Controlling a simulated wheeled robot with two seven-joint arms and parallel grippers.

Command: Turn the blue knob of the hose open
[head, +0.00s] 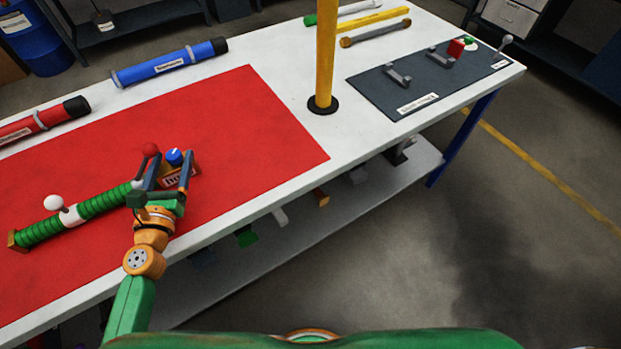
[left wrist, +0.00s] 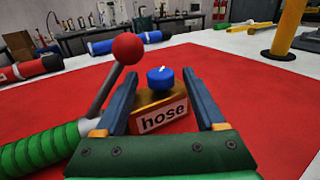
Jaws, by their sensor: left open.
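The green ribbed hose (head: 95,206) lies on the red mat (head: 262,140). At its right end is an orange-brown block labelled "hose" (left wrist: 160,112) with the blue knob (head: 174,156) on top. The blue knob also shows in the left wrist view (left wrist: 160,77), with a white mark on its top. A red ball on a grey lever (head: 150,150) stands just left of the block. My left gripper (head: 172,172) is open, with its fingers on either side of the block and knob. Contact with the knob cannot be told. My right gripper is not in view.
A yellow post (head: 325,55) rises from the white table (head: 235,55). Blue (head: 170,62) and red (head: 45,122) tubes lie along the far side. A dark panel (head: 375,92) with handles is at the right. The mat's right part is clear.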

